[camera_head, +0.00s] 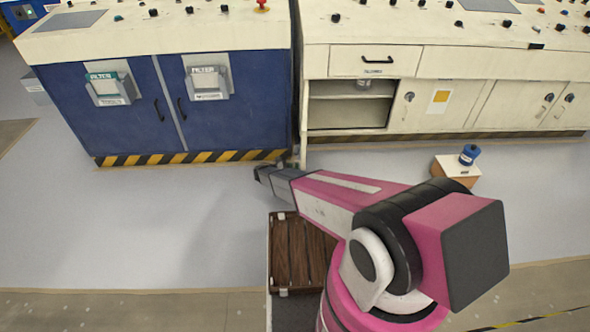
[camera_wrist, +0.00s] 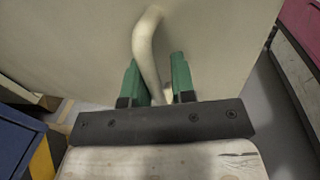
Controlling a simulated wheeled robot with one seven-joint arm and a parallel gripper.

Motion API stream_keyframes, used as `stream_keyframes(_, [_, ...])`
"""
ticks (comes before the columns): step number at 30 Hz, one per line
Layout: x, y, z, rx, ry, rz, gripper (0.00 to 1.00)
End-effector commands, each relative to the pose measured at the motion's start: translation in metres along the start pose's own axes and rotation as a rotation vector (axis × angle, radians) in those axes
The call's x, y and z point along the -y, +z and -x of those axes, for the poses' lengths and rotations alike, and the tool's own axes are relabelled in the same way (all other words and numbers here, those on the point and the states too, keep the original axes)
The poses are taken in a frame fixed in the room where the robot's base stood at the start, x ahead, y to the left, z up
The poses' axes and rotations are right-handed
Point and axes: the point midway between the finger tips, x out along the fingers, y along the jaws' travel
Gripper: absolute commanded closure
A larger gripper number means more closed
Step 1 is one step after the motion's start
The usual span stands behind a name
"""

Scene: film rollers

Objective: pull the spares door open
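The spares door (camera_wrist: 220,50) is a cream panel filling much of the wrist view. Its curved off-white handle (camera_wrist: 146,45) passes between the two green fingers of my gripper (camera_wrist: 155,75). The fingers stand apart, with a gap showing between the handle and the right finger. In the head view the cream console's compartment (camera_head: 347,112) is uncovered, showing a shelf and a small jar. The door seems to be the thin cream strip (camera_head: 303,120) at its left side, nearly edge-on. My gripper (camera_head: 262,174) is low beside it, its fingers not clear there.
A blue cabinet (camera_head: 235,115) with filter boxes and a striped base stands close on the left. A closed drawer (camera_head: 375,61) is above the compartment. A small box (camera_head: 455,168) with a blue spool (camera_head: 469,154) stands on the floor at right. Floor ahead at left is clear.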

Motion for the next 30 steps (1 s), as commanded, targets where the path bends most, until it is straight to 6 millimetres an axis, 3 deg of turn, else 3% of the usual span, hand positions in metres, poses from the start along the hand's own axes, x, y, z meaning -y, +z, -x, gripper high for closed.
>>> stream_keyframes(11, [-0.002,0.0,0.004,0.0,0.003,0.0,0.77])
stream_keyframes(14, [-0.003,0.0,0.015,0.0,0.004,0.0,0.77])
stream_keyframes(24, [-0.002,0.0,0.078,0.0,0.003,0.0,0.77])
stream_keyframes(30, [-0.001,0.0,0.101,0.001,0.002,0.0,0.77])
